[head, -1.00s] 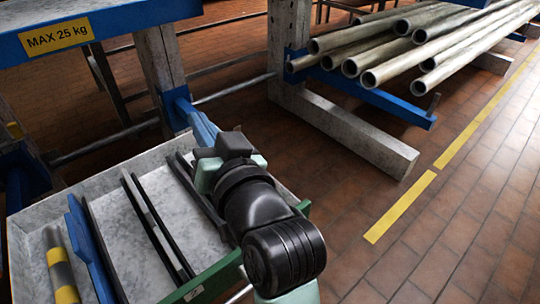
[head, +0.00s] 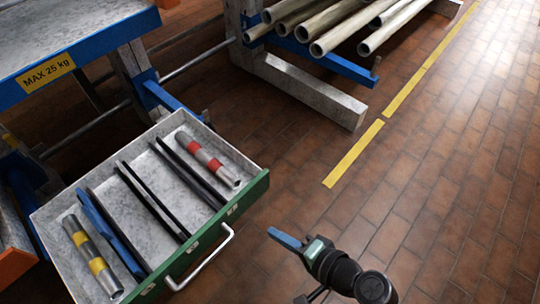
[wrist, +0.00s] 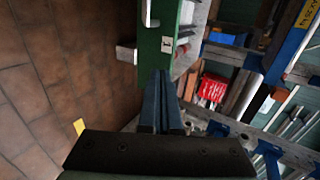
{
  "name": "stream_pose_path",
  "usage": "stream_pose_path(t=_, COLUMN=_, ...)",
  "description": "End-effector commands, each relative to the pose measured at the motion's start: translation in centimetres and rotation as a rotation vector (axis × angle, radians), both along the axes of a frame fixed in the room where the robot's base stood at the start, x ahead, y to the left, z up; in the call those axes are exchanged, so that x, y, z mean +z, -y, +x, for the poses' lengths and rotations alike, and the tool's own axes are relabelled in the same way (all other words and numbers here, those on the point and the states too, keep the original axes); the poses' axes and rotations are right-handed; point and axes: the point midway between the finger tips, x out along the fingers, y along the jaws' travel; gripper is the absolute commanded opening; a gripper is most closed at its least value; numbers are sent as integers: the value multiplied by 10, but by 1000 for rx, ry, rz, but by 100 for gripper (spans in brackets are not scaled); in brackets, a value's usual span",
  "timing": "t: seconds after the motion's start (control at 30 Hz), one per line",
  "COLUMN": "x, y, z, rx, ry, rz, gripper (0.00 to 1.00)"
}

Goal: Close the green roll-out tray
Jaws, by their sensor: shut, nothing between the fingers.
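The green roll-out tray stands pulled out at the left in the head view, its green front (head: 185,268) facing lower right. A pale bar handle (head: 205,262) is fixed on that front. In the wrist view the green front (wrist: 152,50) stands just beyond my fingers. My gripper (head: 272,233) is shut and empty, with blue fingers, to the right of the handle and in front of the tray. In the wrist view its fingers (wrist: 162,78) lie together; I cannot tell whether they touch the front.
The tray holds a red-banded cylinder (head: 207,158), a yellow-banded cylinder (head: 92,258), a blue bar (head: 108,235) and dark dividers. A blue-edged rack shelf (head: 75,45) stands behind. Pipes (head: 330,30) lie on a rack at the top. Tiled floor at right is clear.

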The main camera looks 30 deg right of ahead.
Motion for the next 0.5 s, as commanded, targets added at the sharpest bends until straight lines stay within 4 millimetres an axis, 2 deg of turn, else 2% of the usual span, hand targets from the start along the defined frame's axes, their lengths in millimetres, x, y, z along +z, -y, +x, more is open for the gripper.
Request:
stream_pose_path(t=0.1, x=-17, y=-6, z=20, rx=2, ry=2, rz=-2, gripper=0)
stream_pose_path(t=0.4, x=-48, y=-23, z=73, rx=3, ry=2, rz=-5, gripper=0)
stream_pose_path(t=0.5, x=-46, y=-28, z=88, rx=3, ry=3, rz=-6, gripper=0)
